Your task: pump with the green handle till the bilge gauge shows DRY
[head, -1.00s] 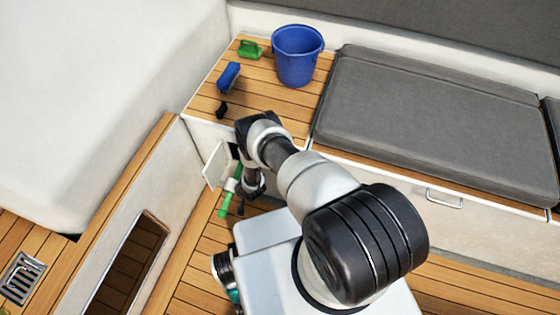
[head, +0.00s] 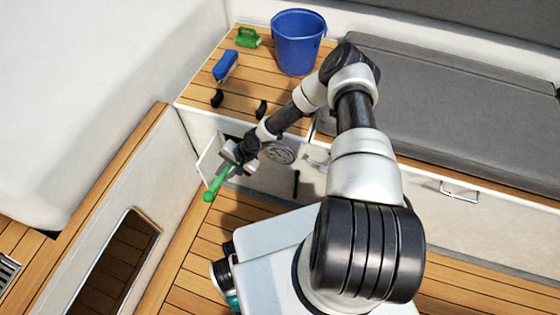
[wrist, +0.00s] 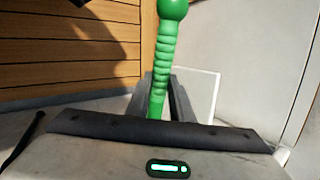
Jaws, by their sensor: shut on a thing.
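The green handle (head: 215,186) sticks out of the low locker front at the left, pointing down and left toward me. My gripper (head: 238,154) is shut on it near its inner end. In the wrist view the ribbed green handle (wrist: 165,55) with a round knob runs between the fingers of my gripper (wrist: 160,98). The handle's base is hidden behind my gripper. A round grey fitting (head: 278,152) sits on the locker front right of my gripper; I cannot tell whether it is the bilge gauge, and I can read no DRY mark.
A small white door (head: 210,158) stands open left of my gripper. A blue bucket (head: 297,45), a green brush (head: 248,37) and a blue brush (head: 225,65) are on the wooden bench top. A black lever (head: 296,183) is on the locker front.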

